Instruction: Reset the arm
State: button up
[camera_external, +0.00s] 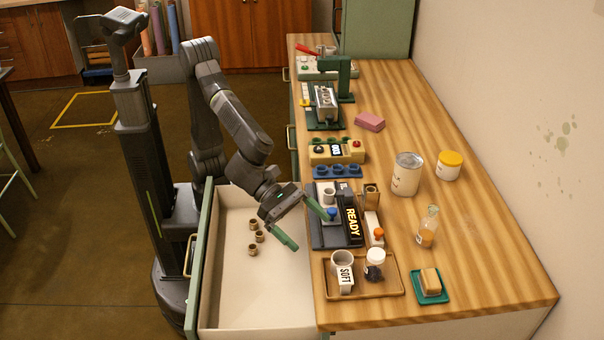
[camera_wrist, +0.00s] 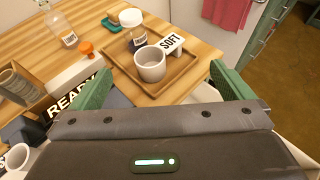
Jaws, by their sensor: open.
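My gripper (camera_external: 304,228) has green fingers spread apart with nothing between them. It hangs over the right edge of the open drawer (camera_external: 270,305), beside the black device with the READY sign (camera_external: 352,226). In the wrist view, my gripper (camera_wrist: 168,88) shows its two fingers wide apart at the left and right. Between them, farther off, lies the wooden tray (camera_wrist: 183,88) with a grey cup (camera_wrist: 150,66). My arm is bent and reaches out from my column toward the table's front edge.
The drawer holds several small brown cylinders (camera_external: 258,237). The tray also holds a white-lidded jar (camera_external: 375,258) and a SOFT label (camera_external: 345,281). A glass bottle (camera_external: 428,227), a soap-like block on a green dish (camera_external: 430,285) and a large can (camera_external: 406,174) stand farther right.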

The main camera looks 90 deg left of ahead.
jog(key=w+a+r+n+t+y+b, duration=0.1)
jog(key=w+a+r+n+y, duration=0.1)
jog(key=w+a, duration=0.8)
jog(key=w+a+r+n+t+y, duration=0.2)
jog(key=w+a+n+y, duration=0.3)
jog(key=w+a, duration=0.5)
jog(key=shift+w+a+r+y+b, duration=0.3)
jog(key=shift+a+r, duration=0.35)
jog(key=shift+a, duration=0.6)
jog(key=shift+s+d, duration=0.1)
jog(key=shift+s, duration=0.05)
jog(key=s+d+f+m+h, duration=0.1)
jog(key=s+d+m+h, duration=0.1)
jog(key=s+d, duration=0.4)
jog(key=s+d+f+m+g+h+p, duration=0.1)
jog(key=s+d+f+m+h, duration=0.1)
jog(key=s+d, duration=0.4)
jog(key=d+h, duration=0.1)
jog(key=d, duration=0.3)
jog(key=shift+s+d+f+m+g+h, duration=0.25)
jog(key=shift+s+f+m+g+h, duration=0.05)
jog(key=shift+m, duration=0.1)
jog(key=shift+w, duration=0.1)
